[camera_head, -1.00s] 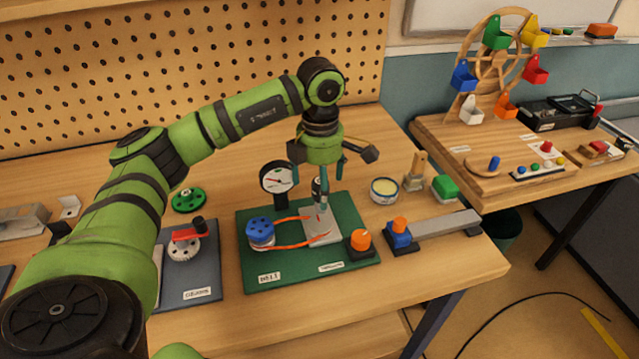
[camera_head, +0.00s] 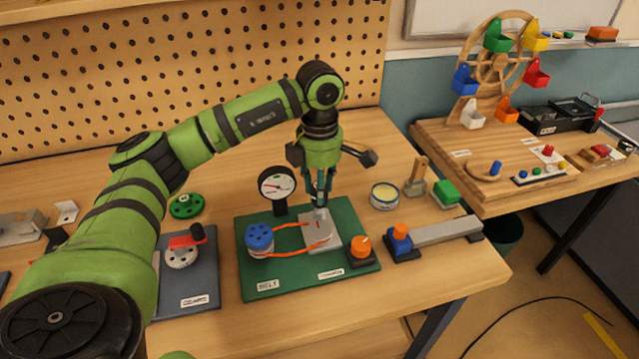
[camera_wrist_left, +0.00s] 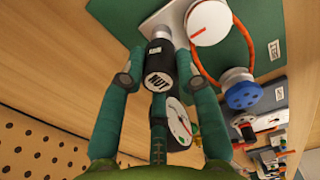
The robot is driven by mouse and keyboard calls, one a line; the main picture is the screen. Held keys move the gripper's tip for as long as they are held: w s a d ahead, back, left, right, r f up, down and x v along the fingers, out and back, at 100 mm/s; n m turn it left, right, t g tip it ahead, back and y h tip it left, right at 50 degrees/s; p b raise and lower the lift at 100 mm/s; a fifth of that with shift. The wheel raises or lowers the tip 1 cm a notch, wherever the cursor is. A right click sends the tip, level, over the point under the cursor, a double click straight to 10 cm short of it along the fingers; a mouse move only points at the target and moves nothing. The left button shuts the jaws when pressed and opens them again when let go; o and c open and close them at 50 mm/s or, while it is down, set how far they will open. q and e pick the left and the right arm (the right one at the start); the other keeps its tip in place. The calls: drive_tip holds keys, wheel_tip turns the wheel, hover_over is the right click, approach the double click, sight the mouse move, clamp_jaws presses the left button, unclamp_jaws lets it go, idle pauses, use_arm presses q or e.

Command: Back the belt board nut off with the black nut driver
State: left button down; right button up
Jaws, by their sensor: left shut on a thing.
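The green belt board (camera_head: 262,285) lies on the bench, with a blue pulley (camera_head: 259,236) and an orange belt (camera_head: 290,226) running to a grey plate (camera_head: 313,240). My left gripper (camera_head: 321,190) points down over this plate, shut on the black nut driver (camera_head: 320,211). The driver is upright, its lower end at the plate. My right gripper is out of view.
An orange knob (camera_head: 361,246) is at the board's right corner. A tin (camera_head: 384,195) and a grey bar with a blue block (camera_head: 440,231) lie to the right. The gear board (camera_head: 200,285) is to the left.

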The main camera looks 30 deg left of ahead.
use_arm(q)
drive_tip(key=n+p, duration=0.1)
drive_tip(key=n, duration=0.5)
drive_tip(key=shift+d, duration=0.1)
drive_tip(key=n, duration=0.5)
drive_tip(key=shift+s+p, duration=0.1)
drive_tip(key=shift+p, duration=0.3)
drive_tip(key=shift+r, duration=0.2)
drive_tip(key=shift+r+p, duration=1.45)
drive_tip(key=shift+r, duration=0.5)
drive_tip(key=shift+f, duration=0.15)
drive_tip(key=shift+f+b, duration=0.75)
drive_tip(key=shift+f, duration=0.3)
drive_tip(key=shift+f+b, duration=0.5)
drive_tip(key=shift+f, duration=0.2)
idle(0.3)
drive_tip(key=shift+c, duration=1)
unclamp_jaws()
